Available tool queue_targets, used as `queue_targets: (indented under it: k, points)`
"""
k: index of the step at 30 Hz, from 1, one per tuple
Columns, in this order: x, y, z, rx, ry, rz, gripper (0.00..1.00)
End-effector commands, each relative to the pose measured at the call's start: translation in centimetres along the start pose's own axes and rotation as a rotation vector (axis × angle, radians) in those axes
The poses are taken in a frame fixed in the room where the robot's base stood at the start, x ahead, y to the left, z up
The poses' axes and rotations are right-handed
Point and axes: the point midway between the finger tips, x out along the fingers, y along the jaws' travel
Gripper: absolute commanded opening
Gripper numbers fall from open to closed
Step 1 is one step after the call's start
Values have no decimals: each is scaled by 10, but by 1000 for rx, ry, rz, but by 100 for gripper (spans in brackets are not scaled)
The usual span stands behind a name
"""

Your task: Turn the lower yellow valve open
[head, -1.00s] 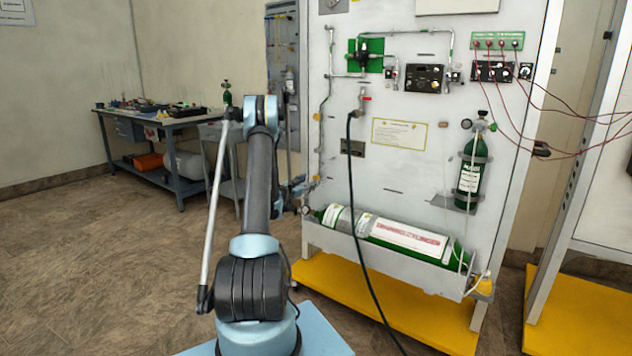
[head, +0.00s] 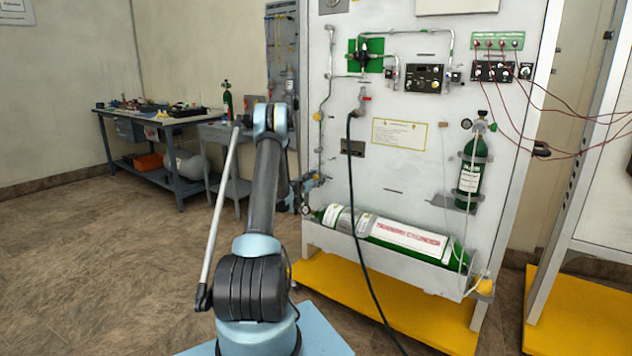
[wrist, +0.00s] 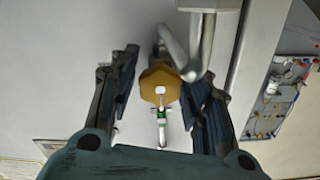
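The yellow valve knob (wrist: 160,84), faceted with a pale centre, is in the middle of the wrist view on a grey metal pipe (wrist: 193,48). My gripper (wrist: 169,68) is open, with one dark finger on each side of the knob. Gaps show between the knob and both fingers, so I see no grip on it. In the head view my gripper (head: 313,181) is at the lower part of the left-hand pipe on the white panel (head: 400,185). The lower valve is largely hidden there by the gripper. Another small yellow valve (head: 317,116) sits higher on this pipe.
A large green cylinder (head: 405,238) lies in the trough below and right of my gripper. A black hose (head: 352,205) hangs down the panel. A small green bottle (head: 470,178) is mounted at right. A workbench (head: 160,122) stands at back left; open floor lies before it.

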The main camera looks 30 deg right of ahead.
Motion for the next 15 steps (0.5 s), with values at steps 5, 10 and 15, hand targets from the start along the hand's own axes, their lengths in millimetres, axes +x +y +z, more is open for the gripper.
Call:
queue_targets:
  k: [5,10,15]
  points:
    - [0,0,0,0,0,0,7]
    - [0,0,0,-14,0,0,7]
    - [0,-1,0,-120,0,0,7]
